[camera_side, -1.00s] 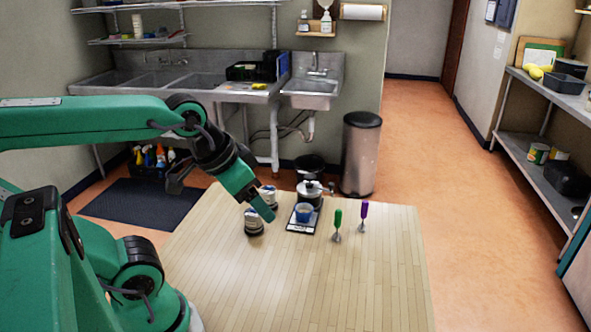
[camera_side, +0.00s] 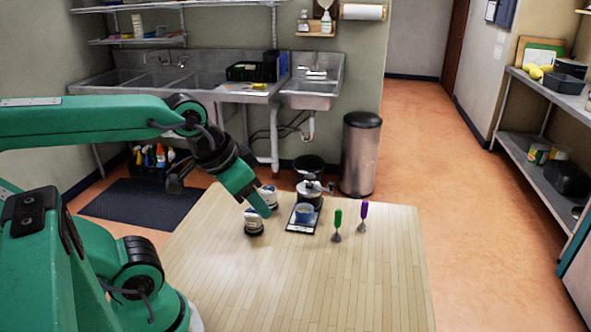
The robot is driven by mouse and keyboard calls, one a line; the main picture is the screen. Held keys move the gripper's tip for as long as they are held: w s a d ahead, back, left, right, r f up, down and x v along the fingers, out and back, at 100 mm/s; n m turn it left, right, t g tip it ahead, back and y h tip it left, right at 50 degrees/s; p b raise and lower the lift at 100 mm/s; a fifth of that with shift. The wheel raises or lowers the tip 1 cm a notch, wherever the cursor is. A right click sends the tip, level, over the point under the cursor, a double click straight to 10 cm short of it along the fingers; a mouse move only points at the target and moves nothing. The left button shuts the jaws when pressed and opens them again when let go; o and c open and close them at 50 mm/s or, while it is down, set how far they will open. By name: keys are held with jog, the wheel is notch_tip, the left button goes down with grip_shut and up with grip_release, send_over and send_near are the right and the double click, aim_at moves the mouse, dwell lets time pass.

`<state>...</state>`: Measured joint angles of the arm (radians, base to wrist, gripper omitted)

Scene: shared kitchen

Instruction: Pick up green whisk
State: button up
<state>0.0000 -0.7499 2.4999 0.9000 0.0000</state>
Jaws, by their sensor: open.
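The green whisk (camera_side: 337,219) stands upright on the light wooden table (camera_side: 300,290), green handle up and grey head down. A purple whisk (camera_side: 363,217) stands just to its right. My gripper (camera_side: 268,212) points down and to the right over the left part of the table, left of the green whisk and apart from it. Its jaws are open, small in the picture, with nothing seen between them.
A blue cup (camera_side: 304,212) sits on a dark scale (camera_side: 301,228) between my gripper and the green whisk. A metal pot (camera_side: 310,193) stands behind it. A dark-and-white jar (camera_side: 254,222) stands below my gripper, with another white container (camera_side: 268,191) behind. The table's front is clear.

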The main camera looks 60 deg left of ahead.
jog(key=g, duration=0.6)
send_over(338, 210)
jog(key=shift+m, duration=0.4)
jog(key=f, duration=1)
jog(key=shift+s+d+f, duration=0.15)
jog(key=shift+s+f, duration=0.05)
jog(key=shift+f, duration=0.1)
jog(key=shift+w+f, duration=0.2)
jog(key=shift+f, duration=0.1)
jog(key=shift+f, duration=1.3)
jog(key=shift+f, duration=0.1)
